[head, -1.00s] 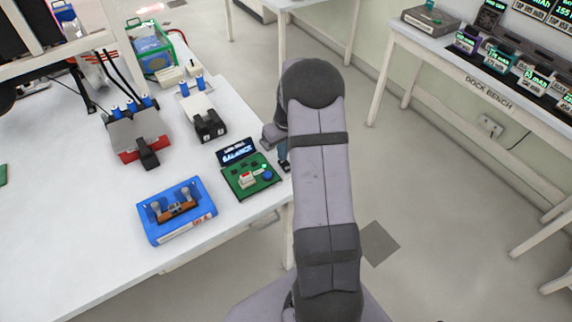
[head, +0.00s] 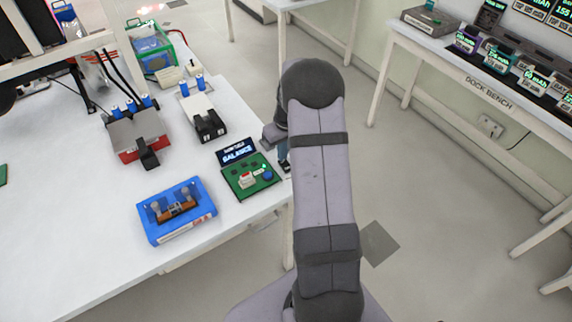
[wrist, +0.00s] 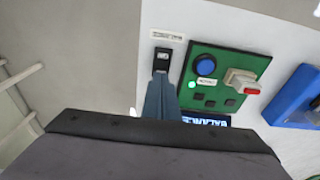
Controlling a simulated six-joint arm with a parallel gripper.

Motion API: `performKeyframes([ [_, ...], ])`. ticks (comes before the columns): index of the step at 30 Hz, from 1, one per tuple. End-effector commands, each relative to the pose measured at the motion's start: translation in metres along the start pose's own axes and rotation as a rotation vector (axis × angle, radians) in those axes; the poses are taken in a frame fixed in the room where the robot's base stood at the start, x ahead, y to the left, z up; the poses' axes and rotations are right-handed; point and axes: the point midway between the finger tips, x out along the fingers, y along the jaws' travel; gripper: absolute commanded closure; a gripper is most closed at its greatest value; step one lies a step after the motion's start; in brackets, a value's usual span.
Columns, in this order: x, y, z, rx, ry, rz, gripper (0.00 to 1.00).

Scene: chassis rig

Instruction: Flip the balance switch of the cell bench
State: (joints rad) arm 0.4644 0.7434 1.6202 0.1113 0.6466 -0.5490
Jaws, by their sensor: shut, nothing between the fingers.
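A small black switch (wrist: 162,58) sits on the white bench top beside the green circuit board (wrist: 219,77), with a small printed label (wrist: 166,35) beyond it. My gripper (wrist: 161,80) is shut and empty, its blue-grey fingertips right at the near edge of the switch. I cannot tell whether they touch it. In the head view my gripper (head: 284,160) is at the bench's right edge, mostly hidden behind my arm. The display reading BALANCE (head: 237,152) stands behind the board, which carries a blue button (wrist: 206,65) and a red-and-white part (wrist: 242,82).
A blue tray (head: 177,210) with a brown part lies left of the board. Two clamp-like devices (head: 138,136) (head: 203,117) stand farther back on the bench. Beyond the bench's right edge is open floor, and the dock bench (head: 489,88) stands across it.

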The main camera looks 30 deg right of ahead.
Motion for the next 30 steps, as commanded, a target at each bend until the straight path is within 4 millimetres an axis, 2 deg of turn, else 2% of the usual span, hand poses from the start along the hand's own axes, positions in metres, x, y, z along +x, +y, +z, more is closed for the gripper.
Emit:
performKeyframes([
  [30,0.007,-0.0001,0.0011,0.0,0.0,0.0,1.0],
])
